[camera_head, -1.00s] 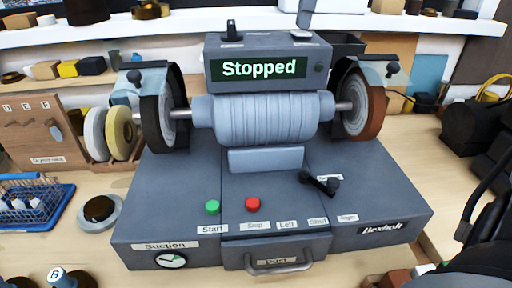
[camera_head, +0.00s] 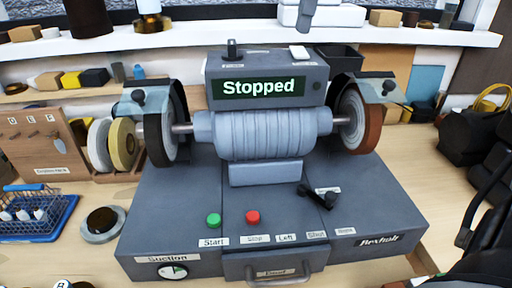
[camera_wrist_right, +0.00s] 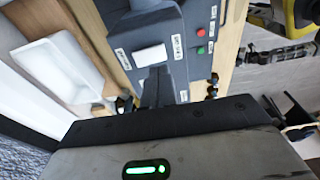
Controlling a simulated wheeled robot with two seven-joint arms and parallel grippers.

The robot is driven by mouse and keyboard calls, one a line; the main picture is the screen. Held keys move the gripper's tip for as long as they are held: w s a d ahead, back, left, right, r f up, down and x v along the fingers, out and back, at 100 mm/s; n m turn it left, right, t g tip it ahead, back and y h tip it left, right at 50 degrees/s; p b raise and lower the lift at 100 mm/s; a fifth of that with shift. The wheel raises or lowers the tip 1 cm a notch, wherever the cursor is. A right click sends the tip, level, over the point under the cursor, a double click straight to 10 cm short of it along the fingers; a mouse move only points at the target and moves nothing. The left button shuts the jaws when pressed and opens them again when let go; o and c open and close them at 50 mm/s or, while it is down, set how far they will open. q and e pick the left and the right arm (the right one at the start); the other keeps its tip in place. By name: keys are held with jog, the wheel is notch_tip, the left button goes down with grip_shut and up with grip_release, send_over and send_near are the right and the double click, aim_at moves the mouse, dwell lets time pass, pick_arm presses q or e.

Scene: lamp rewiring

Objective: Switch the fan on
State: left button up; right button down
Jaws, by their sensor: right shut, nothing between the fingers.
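The bench grinder (camera_head: 180,215) has a top box with a display (camera_head: 258,87) reading "Stopped". On the box's top are a white switch (camera_head: 299,52) at the right and a black switch (camera_head: 232,48) at the left, with small labels I cannot read. My right gripper (camera_head: 306,22) is shut and empty, its tips above the white switch with a gap in the head view. In the right wrist view the gripper (camera_wrist_right: 155,85) is beside the white switch (camera_wrist_right: 150,55). I cannot tell which way the switch is tilted. My left gripper is out of view.
A green button (camera_head: 214,220) and red button (camera_head: 252,217) sit on the base, with a suction dial (camera_head: 173,271) below left. A white tray (camera_head: 345,16) stands on the shelf behind. A blue basket (camera_head: 35,215) is at the left. A black bag (camera_head: 465,125) is at the right.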

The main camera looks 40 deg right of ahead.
notch_tip(320, 180, up, 4)
jog(key=shift+f, duration=0.1)
dwell(0.4)
jog(key=shift+s, duration=0.1)
dwell(0.4)
